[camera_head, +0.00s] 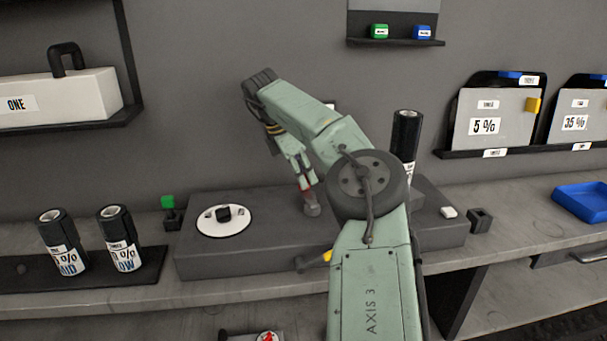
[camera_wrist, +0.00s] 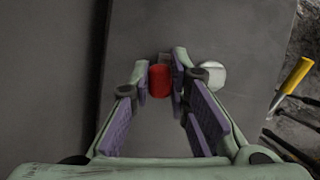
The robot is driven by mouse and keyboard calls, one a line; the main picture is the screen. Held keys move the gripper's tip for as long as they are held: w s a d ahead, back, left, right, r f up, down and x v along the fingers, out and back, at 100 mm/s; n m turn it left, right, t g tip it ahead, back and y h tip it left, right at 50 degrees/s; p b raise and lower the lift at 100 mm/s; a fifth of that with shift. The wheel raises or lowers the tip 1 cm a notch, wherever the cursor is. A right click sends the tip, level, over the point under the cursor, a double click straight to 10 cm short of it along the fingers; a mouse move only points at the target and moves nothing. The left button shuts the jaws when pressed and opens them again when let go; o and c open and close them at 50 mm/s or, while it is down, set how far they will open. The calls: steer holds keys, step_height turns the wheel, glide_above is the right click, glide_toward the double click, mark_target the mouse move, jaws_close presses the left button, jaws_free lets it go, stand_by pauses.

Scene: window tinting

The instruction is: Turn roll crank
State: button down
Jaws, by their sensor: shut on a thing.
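My gripper (camera_head: 306,186) reaches down over the dark grey machine block (camera_head: 270,255) on the bench. In the wrist view my gripper (camera_wrist: 160,76) has its fingertips closed on a small red cylinder (camera_wrist: 160,83), which looks like the crank's handle. Only a sliver of red shows between the fingers in the head view. The rest of the crank is hidden by the fingers and arm. A white round piece (camera_wrist: 212,75) lies just right of the fingertips in the wrist view. A dark roll (camera_head: 405,135) stands upright behind my arm.
A white dial (camera_head: 234,226) with a black knob sits left on the block. Two labelled rolls (camera_head: 62,242) stand on a tray at left. A yellow-handled tool (camera_wrist: 294,76) lies beside the block. A blue tray (camera_head: 580,204) is at right. Shelves hang above.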

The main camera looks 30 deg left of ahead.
steer(key=c, duration=1.5)
jaws_free()
steer(key=v, duration=1.2)
steer(key=shift+d, duration=0.1)
